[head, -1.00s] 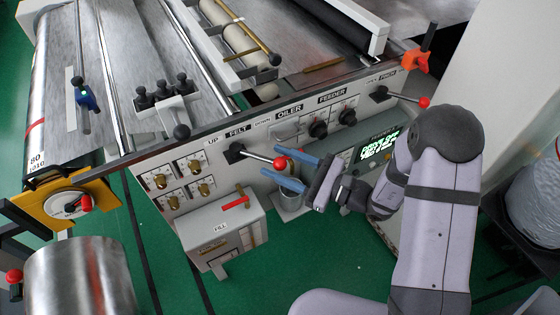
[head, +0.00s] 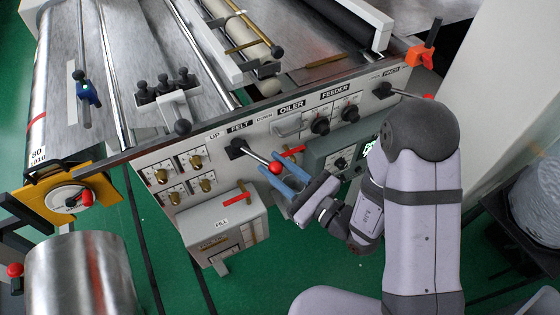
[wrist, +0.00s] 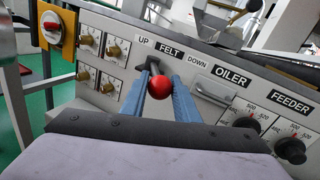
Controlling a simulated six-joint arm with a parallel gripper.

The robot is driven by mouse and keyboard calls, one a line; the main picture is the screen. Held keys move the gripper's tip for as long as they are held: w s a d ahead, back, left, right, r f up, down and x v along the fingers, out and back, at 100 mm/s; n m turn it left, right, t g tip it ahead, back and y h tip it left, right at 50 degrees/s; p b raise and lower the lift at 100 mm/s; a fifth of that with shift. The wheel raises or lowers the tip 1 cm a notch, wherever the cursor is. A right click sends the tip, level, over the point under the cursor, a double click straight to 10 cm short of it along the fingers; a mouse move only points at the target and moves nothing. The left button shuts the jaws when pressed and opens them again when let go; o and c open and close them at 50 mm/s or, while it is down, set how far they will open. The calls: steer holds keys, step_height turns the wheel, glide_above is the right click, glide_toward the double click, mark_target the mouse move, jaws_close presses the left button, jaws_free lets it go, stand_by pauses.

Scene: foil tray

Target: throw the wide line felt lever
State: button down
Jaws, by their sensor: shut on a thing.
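In the wrist view, the knob (wrist: 159,87) sits between my gripper's fingers (wrist: 158,76). The fingers and knob hide part of the lever there.
Left of the lever are several brass knobs (head: 203,184) and a grey FILL box (head: 223,236) with a red handle. OILER and FEEDER controls (head: 320,125) are to the right. Green floor lies below.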

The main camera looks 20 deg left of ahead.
steer(key=shift+s+a+r+p, duration=0.3)
steer(key=shift+s+r+p, duration=0.2)
steer(key=shift+p, duration=0.15)
steer(key=shift+s+a+f+m+t+h+p, duration=0.15)
steer(key=shift+s+m+t+h+p, duration=0.25)
steer(key=shift+p, duration=0.55)
steer(key=shift+f+t+p, duration=0.25)
steer(key=shift+t+p, duration=0.1)
steer(key=shift+t, duration=0.05)
steer(key=c, duration=1.4)
jaws_free()
steer(key=shift+f, duration=0.1)
step_height(320, 180, up, 10)
steer(key=p, duration=0.8)
steer(key=shift+w, duration=0.15)
